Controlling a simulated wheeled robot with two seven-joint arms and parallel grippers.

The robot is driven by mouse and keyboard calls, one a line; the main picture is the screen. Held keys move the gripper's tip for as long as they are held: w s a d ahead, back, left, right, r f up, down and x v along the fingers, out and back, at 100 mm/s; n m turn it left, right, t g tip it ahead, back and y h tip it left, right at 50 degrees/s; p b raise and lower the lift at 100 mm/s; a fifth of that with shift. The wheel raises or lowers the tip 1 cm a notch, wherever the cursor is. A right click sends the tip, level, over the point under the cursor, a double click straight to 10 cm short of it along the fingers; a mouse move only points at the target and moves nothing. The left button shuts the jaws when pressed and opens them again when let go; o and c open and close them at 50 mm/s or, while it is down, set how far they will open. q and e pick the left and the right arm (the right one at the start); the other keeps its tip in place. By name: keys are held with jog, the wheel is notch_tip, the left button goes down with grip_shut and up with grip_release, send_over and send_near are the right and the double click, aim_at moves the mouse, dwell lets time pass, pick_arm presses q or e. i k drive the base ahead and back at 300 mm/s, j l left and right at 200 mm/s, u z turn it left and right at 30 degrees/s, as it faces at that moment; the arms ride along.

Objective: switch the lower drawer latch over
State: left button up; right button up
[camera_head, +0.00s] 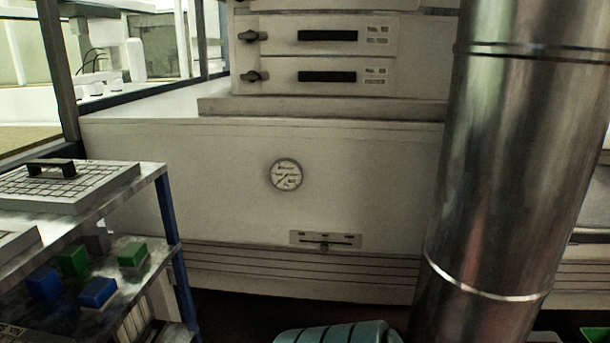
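In the head view, the lower drawer (294,88) is a pale front with a long black handle (327,77). Its latch, the lower drawer latch (254,76), is a dark grey knob at the drawer's left end; its lever looks roughly level. The drawer above (289,22) has a similar latch (252,36), also roughly level, and a black handle. Both drawers look shut. Neither of my grippers is in view.
A wide metal pipe (507,170) stands right of the drawers. A ledge (320,107) and a panel with a round gauge (286,175) and a slider (325,240) lie below. A shelf rack (150,178) with blocks stands left; a ribbed teal object (335,333) is at the bottom.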

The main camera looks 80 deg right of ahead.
aim_at(252, 76)
jog(key=z, duration=1.95)
